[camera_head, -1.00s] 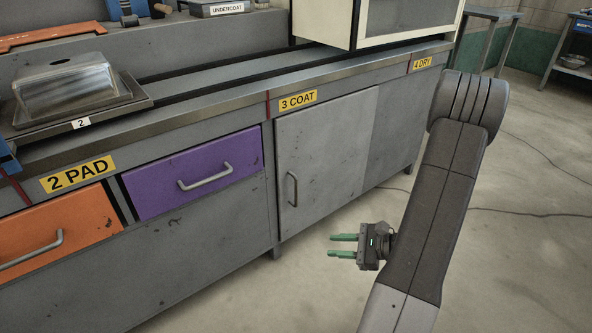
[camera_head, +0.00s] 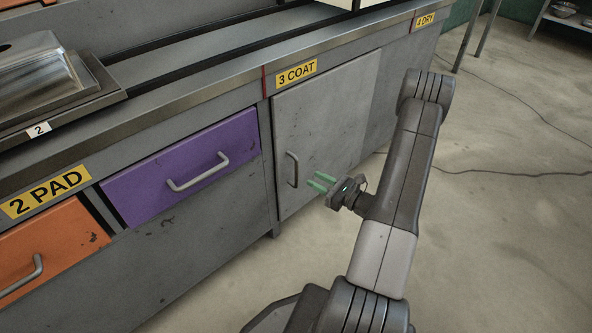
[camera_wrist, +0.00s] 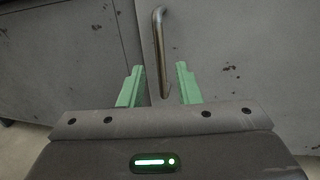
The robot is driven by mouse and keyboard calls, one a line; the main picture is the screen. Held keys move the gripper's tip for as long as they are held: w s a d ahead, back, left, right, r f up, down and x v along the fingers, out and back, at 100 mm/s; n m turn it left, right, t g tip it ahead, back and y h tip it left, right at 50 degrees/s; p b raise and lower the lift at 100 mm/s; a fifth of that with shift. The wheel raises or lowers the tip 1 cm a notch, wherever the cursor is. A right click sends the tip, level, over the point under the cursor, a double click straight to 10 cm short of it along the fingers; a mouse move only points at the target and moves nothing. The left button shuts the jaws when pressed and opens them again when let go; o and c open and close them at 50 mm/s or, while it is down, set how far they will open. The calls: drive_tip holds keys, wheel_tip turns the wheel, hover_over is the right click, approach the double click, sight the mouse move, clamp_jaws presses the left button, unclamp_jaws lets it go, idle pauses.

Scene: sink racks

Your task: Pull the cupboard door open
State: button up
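The grey cupboard door (camera_head: 326,127) is under the yellow "3 COAT" label and looks shut. Its vertical metal handle (camera_head: 293,169) is near the door's left edge. My gripper (camera_head: 318,181) is just right of the handle in the head view, its two green fingers pointing at the door. In the wrist view the handle (camera_wrist: 159,50) runs down the middle, between the lines of the two open green fingers (camera_wrist: 158,88). The fingers do not touch it; I cannot tell whether its lower end lies between the tips.
A purple drawer (camera_head: 183,169) and an orange drawer (camera_head: 48,252) are left of the door, with bar handles. A metal-covered tray (camera_head: 117,96) stands on the counter.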

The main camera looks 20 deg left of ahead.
drive_tip(key=b, duration=0.2)
hover_over(296, 185)
drive_tip(key=shift+w+a, duration=0.15)
drive_tip(key=shift+w, duration=0.2)
clamp_jaws()
